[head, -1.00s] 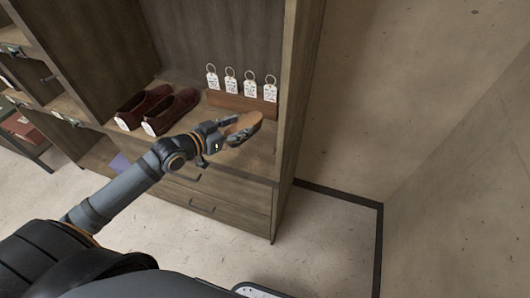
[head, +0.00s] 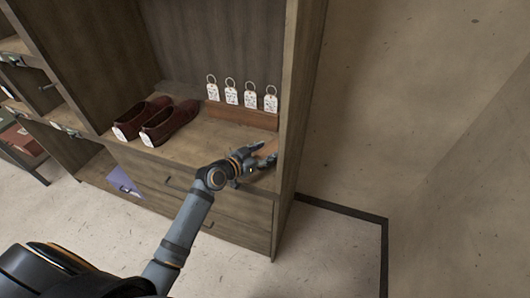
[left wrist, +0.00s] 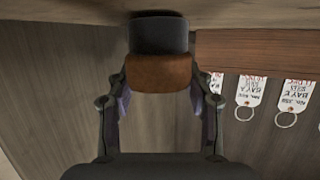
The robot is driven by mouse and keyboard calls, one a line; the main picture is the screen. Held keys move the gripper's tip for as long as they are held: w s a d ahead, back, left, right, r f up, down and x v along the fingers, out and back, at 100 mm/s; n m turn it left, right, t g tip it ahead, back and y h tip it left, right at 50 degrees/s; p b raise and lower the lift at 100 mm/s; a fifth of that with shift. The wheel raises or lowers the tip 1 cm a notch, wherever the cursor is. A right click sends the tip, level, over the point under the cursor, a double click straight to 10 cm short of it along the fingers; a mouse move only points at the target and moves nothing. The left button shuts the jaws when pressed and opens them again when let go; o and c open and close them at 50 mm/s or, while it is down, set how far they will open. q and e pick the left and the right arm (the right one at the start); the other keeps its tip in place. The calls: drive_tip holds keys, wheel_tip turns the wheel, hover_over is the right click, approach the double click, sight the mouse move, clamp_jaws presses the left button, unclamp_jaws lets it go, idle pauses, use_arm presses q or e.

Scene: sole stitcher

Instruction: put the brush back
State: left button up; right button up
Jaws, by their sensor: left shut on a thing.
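The brush (head: 266,151) has a brown wooden body and, in the left wrist view, a dark bristle block beyond the brown part (left wrist: 160,72). My left gripper (head: 256,160) is shut on it, one finger on each side, at the right end of the shelf (head: 200,143). The brush is low over the shelf board, close to the right side wall. In the left wrist view its dark end is at the board; I cannot tell if it touches. The gripper hides part of the brush in the head view. My right gripper is not in view.
A pair of dark red shoes (head: 170,122) stands on the shelf to the left. A wooden block (head: 243,116) with several white ringed tags (head: 231,95) stands behind the gripper. The cabinet's right side wall (head: 297,110) is close by. Shelf between shoes and gripper is clear.

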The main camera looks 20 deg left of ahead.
use_arm(q)
drive_tip(key=shift+f, duration=0.1)
drive_tip(key=shift+f, duration=0.15)
drive_tip(key=o, duration=1.2)
drive_tip(key=shift+o, duration=0.2)
drive_tip(key=shift+r, duration=0.2)
drive_tip(key=p+v, duration=0.2)
drive_tip(key=v, duration=1)
drive_tip(key=shift+p, duration=0.4)
